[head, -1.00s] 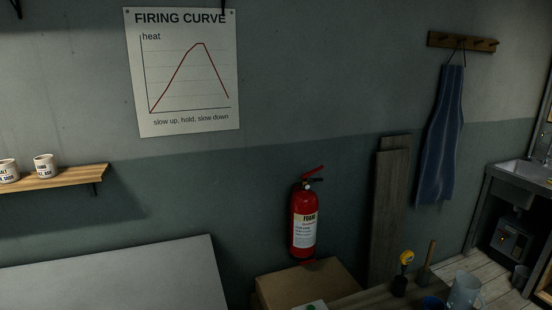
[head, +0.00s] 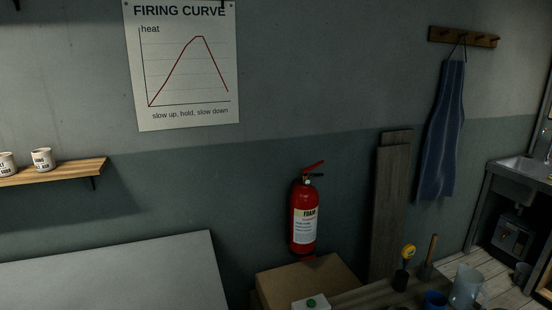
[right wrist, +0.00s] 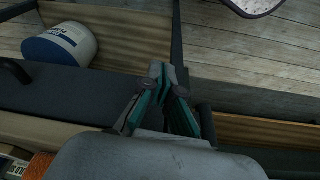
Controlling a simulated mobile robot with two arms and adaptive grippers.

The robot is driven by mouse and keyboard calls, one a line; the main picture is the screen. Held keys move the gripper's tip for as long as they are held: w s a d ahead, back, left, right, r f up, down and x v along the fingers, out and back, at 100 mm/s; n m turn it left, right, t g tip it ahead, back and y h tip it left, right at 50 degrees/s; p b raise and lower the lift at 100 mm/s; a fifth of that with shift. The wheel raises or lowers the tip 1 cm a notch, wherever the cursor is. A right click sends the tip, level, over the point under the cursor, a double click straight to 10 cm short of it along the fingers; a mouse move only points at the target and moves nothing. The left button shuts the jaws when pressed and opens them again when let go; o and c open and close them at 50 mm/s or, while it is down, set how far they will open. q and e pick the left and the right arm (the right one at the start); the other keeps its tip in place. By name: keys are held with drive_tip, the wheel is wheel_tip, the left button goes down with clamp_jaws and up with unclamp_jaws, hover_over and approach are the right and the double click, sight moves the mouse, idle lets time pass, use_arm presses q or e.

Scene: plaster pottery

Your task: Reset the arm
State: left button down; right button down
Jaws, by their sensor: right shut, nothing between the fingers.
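My right gripper (right wrist: 167,75) shows in the right wrist view, with its two fingers together and nothing between them. It is over a dark surface (right wrist: 75,92) and apart from the things around it. Neither gripper is in the head view, and my left gripper is not seen at all.
In the right wrist view a white and blue tub (right wrist: 60,47) lies left of the gripper, with floorboards (right wrist: 250,70) to the right. In the head view a fire extinguisher (head: 304,216) hangs above a cardboard box (head: 318,278); a pitcher (head: 466,287) stands at the lower right.

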drive_tip(key=s+d+f+g+b, duration=0.15)
drive_tip(key=s+f, duration=0.25)
drive_tip(key=f, duration=0.7)
drive_tip(key=s+f+b, duration=0.2)
drive_tip(key=s+f, duration=0.2)
drive_tip(key=f, duration=0.7)
drive_tip(key=s+d+f+b, duration=0.1)
drive_tip(key=s+f, duration=0.8)
drive_tip(key=s, duration=0.2)
drive_tip(key=shift+s+d+f+b, duration=0.15)
drive_tip(key=shift+d+f+b, duration=0.1)
drive_tip(key=shift+d+b, duration=0.15)
